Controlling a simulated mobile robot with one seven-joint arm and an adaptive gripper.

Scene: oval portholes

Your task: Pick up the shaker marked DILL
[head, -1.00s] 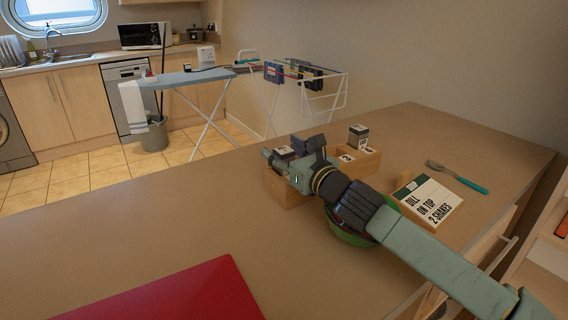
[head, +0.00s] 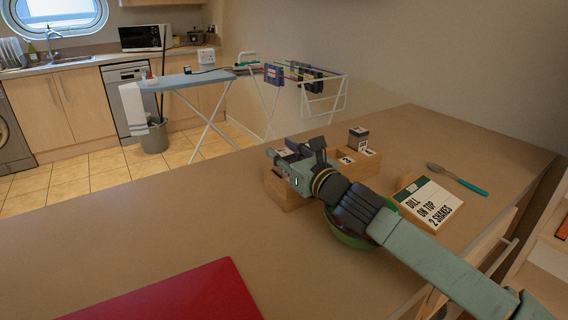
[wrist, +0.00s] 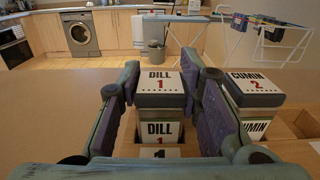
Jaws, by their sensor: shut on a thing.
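In the head view my gripper (head: 295,158) is over the left end of the wooden rack (head: 290,196) and mostly hides the shaker. The shaker's lower end is at the rack's slot marked 1; I cannot tell whether it is lifted.
A shaker marked CUMIN 2 (wrist: 254,90) stands close to the right finger. Another shaker (head: 358,139) stands in the rack's right part. A green bowl (head: 345,236) is under my arm. A spoon-like utensil (head: 458,179) and red mat (head: 180,296) lie on the counter.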

